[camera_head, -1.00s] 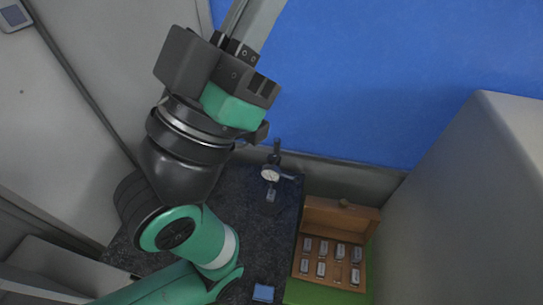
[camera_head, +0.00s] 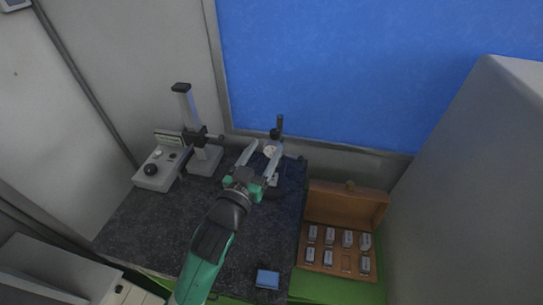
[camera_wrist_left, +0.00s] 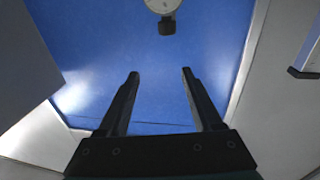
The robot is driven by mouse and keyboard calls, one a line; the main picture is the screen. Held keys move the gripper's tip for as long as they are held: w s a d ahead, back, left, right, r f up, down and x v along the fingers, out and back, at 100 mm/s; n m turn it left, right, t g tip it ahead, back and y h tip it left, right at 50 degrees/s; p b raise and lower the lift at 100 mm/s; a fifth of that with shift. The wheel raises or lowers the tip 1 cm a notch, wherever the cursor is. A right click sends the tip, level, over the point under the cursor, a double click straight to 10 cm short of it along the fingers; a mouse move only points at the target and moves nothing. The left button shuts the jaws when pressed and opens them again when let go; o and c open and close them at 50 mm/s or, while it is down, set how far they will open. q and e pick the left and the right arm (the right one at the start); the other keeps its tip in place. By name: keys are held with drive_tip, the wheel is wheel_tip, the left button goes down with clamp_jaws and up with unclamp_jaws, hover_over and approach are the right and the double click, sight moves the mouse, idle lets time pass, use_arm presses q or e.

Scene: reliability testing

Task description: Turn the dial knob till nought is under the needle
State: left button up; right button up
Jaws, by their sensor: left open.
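A dial gauge with a small round white face (camera_head: 270,151) is on a dark upright stand at the back of the dark stone plate. Its needle and figures are too small to read. My left gripper (camera_head: 267,147) is open, its two fingers pointing toward the gauge, one on each side of it in the head view. In the left wrist view the gauge (camera_wrist_left: 163,5) is cut off by the top edge, with a small dark part below it, beyond the open, empty fingertips (camera_wrist_left: 160,74). The gauge appears apart from the fingers. My right gripper is not in view.
A grey column stand (camera_head: 205,160) and a control box with a black knob (camera_head: 152,170) stand at the left. An open wooden case (camera_head: 335,207) of several metal blocks is at the right. A blue block (camera_head: 267,278) lies near the front.

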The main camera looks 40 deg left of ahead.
use_arm(q)
approach(273, 136)
drive_tip(key=shift+g, duration=0.3)
drive_tip(key=x, duration=1.1)
drive_tip(key=shift+w+r, duration=0.2)
drive_tip(key=shift+w, duration=0.05)
clamp_jaws()
